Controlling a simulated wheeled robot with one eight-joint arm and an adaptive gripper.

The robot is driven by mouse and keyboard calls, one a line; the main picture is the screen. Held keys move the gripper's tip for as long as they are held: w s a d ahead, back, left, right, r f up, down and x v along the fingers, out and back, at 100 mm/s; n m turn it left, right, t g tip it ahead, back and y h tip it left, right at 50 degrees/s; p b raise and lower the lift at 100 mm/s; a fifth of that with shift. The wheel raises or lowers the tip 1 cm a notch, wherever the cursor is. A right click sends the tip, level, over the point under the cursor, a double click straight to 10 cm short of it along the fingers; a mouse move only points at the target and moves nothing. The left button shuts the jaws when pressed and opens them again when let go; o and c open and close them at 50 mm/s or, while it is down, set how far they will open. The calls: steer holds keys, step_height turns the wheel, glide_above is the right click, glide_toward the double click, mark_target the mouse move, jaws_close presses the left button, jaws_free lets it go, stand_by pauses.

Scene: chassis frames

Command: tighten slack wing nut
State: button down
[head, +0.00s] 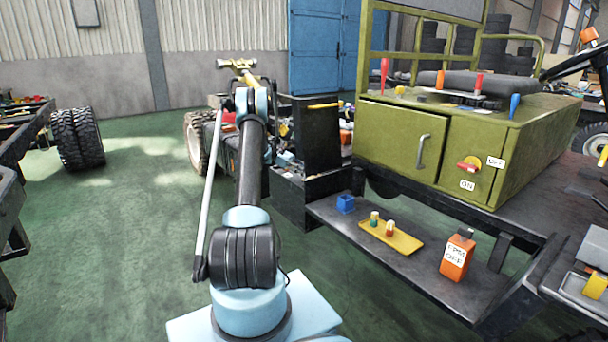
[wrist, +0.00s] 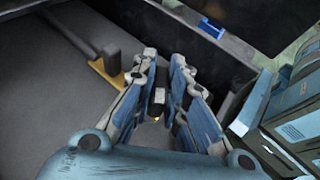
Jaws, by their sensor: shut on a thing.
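In the wrist view my gripper (wrist: 162,70) points away from the camera, its two blue-and-grey fingers nearly parallel with a narrow gap. A small dark grey piece with a pale top (wrist: 159,96) sits between the fingers, and they are shut on it. It may be the wing nut, but its wings and thread cannot be made out. In the head view my arm reaches forward and hides my gripper and the nut.
In the wrist view a yellow piece (wrist: 107,80) lies left of the fingers, and a dark wall (wrist: 215,55) rises beyond. In the head view a green cabinet (head: 400,139) and a shelf with a yellow tray (head: 405,241) and orange box (head: 456,257) stand right.

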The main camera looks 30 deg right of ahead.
steer(key=shift+w, duration=0.1)
steer(key=c, duration=1.6)
jaws_free()
steer(key=shift+r, duration=0.1)
step_height(320, 180, up, 10)
steer(key=shift+f, duration=0.15)
